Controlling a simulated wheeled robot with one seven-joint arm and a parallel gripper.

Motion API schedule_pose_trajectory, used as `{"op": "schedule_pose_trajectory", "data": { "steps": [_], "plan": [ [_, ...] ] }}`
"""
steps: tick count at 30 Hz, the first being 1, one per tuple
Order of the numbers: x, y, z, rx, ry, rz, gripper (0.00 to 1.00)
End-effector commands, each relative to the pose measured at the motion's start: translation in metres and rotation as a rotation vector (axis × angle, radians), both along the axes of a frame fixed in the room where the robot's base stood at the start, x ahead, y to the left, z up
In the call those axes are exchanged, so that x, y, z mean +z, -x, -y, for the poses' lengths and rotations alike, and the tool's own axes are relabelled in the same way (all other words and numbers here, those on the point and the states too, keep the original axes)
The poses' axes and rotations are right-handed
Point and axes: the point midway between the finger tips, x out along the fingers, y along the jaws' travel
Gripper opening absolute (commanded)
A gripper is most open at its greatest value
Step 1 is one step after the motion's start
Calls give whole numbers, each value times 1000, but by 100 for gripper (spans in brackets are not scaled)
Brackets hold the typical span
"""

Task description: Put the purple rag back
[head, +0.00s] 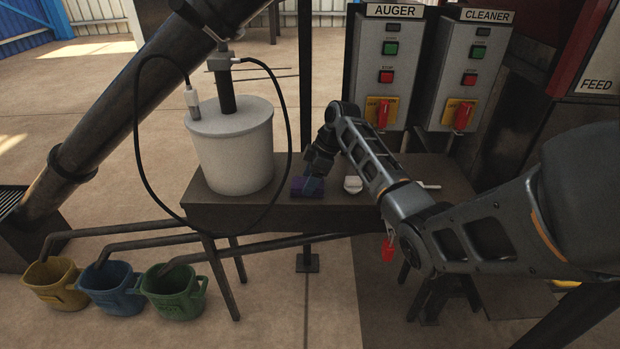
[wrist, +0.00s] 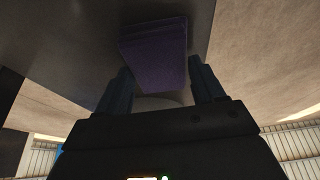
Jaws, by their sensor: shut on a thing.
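The purple rag (head: 306,187) is a small folded block over the dark bench (head: 225,216), just right of the white drum. In the wrist view the rag (wrist: 154,52) lies between the two fingers. My gripper (head: 314,182) reaches down to the rag at the bench and is shut on it. In the wrist view my gripper's fingers (wrist: 162,88) stand on either side of the rag's near end. I cannot tell whether the rag touches the bench top.
The white drum (head: 232,150) with a looped black cable stands left of the rag. A small white item (head: 353,184) lies to the right. The AUGER box (head: 388,70) and CLEANER box (head: 468,75) rise behind. Yellow, blue and green buckets (head: 174,290) stand on the floor at left.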

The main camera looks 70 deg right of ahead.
Motion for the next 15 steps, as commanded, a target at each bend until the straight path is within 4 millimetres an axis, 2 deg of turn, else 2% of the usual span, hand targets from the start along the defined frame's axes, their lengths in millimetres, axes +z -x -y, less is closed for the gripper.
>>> {"op": "schedule_pose_trajectory", "data": {
  "steps": [2,3,11,15],
  "plan": [
    [-1,0,0,0,0,-2,29],
    [-1,0,0,0,0,-2,69],
    [-1,0,0,0,0,-2,94],
    [-1,0,0,0,0,-1,94]
  ]
}}
